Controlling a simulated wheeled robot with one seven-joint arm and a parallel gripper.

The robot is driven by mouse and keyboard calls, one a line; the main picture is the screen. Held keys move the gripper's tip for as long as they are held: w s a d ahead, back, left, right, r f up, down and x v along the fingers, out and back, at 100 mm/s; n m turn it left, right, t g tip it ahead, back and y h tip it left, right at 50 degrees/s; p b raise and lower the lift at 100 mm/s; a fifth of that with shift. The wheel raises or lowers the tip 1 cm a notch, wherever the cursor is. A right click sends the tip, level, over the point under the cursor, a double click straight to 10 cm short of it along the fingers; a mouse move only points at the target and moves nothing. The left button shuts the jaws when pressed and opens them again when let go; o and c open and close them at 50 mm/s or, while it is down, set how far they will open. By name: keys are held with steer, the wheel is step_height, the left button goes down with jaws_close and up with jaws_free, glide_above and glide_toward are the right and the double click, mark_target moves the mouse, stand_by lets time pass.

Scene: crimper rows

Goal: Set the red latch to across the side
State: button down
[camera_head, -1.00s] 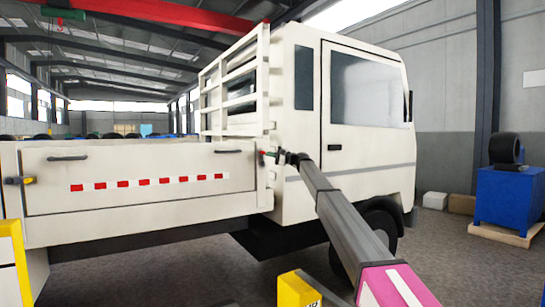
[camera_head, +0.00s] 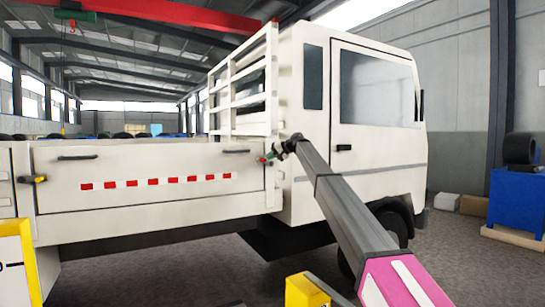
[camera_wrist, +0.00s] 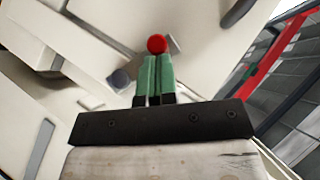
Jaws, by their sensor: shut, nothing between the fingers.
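The red latch (camera_head: 262,159) shows as a small red end at the right end of the truck bed's white side panel (camera_head: 130,165), by the corner post. In the wrist view its round red knob (camera_wrist: 157,44) is just beyond my fingertips, against the cream bodywork. My gripper (camera_head: 272,154) has green fingers that are together and empty, right beside the red end. They also show in the wrist view (camera_wrist: 154,62), side by side and pointing at the knob. I cannot tell whether they touch it. The latch's arm and pivot are mostly hidden behind the fingers.
A yellow latch (camera_head: 40,179) sits at the panel's left end. The slatted rack (camera_head: 240,90) and the cab (camera_head: 365,110) rise close to my gripper.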

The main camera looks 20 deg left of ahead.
steer(key=shift+s+a+f+n+t+h, duration=0.25)
steer(key=shift+s+f+n+t+h, duration=0.1)
steer(key=shift+f+n+t+h, duration=0.15)
steer(key=shift+s+a+f+n+t+h, duration=0.3)
steer(key=shift+f+t+h, duration=0.1)
steer(key=shift+h, duration=0.2)
steer(key=shift+f, duration=0.1)
steer(key=d+r, duration=0.8)
steer(key=r, duration=0.2)
steer(key=shift+s+d, duration=0.35)
steer(key=shift+s, duration=0.05)
